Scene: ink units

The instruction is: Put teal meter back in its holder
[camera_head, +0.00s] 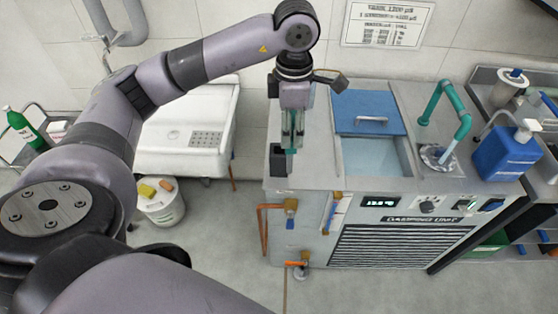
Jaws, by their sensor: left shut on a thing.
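My left gripper (293,134) points down over the left end of the grey unit's top. It is shut on the teal meter (290,150), a slim upright piece that shows between and below the fingers. A dark holder (277,160) stands at the left edge of the unit, right beside the meter's lower end. I cannot tell whether the meter's tip is inside the holder or just in front of it. My right gripper is not in view.
A blue lid (369,112) partly covers an open basin (377,157) to the right. A teal curved pipe (462,115) and a blue jug (506,150) stand farther right. A white sink (187,135) is behind my left arm. A bucket (161,208) stands on the floor.

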